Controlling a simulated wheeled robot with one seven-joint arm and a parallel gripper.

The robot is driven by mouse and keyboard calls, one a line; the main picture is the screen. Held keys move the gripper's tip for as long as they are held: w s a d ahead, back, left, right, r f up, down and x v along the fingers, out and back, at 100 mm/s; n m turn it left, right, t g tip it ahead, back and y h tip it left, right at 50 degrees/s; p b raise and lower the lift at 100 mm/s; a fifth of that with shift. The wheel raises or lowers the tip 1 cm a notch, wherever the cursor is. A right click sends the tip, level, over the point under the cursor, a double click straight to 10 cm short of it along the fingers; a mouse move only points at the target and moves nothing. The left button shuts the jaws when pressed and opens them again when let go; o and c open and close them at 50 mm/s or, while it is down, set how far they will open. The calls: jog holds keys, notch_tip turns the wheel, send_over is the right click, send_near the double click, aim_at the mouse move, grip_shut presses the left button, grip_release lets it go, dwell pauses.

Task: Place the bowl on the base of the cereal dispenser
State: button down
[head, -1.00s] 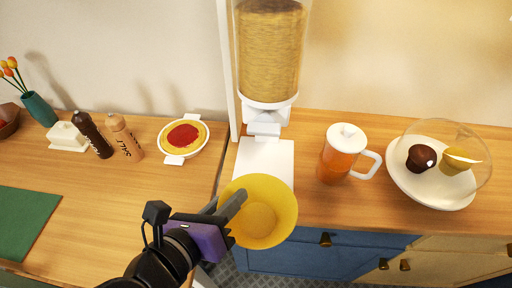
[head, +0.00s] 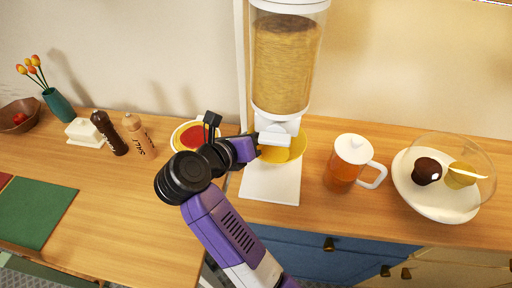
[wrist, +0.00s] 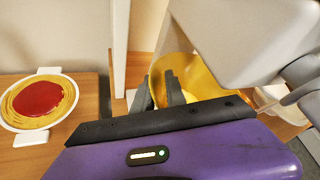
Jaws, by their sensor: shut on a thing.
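The yellow bowl (head: 297,150) is under the spout of the cereal dispenser (head: 285,65), over the back part of its white base (head: 270,188). The spout hides the bowl's middle. I cannot tell whether the bowl touches the base. My gripper (head: 258,153) reaches in from the left and is shut on the bowl's left rim. The wrist view shows the fingers (wrist: 160,92) at the rim of the bowl (wrist: 195,78), with white dispenser parts (wrist: 240,40) close above on the right.
A plate with a red-topped tart (head: 185,137) lies left of the dispenser, close behind my arm. An orange jug with a white lid (head: 345,165) stands to the right. Farther right is a domed cake plate (head: 440,205). Salt (head: 139,135) and pepper (head: 108,132) mills stand left.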

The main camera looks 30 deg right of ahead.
notch_tip(320, 180, down, 2)
jog(key=shift+f, duration=0.2)
notch_tip(320, 180, down, 4)
jog(key=shift+r+p, duration=0.25)
jog(key=shift+p, duration=0.1)
jog(key=shift+w+f, duration=0.15)
jog(key=shift+f, duration=0.35)
jog(key=shift+f, duration=0.2)
jog(key=c, duration=1.3)
grip_release()
jog(key=shift+c, duration=0.2)
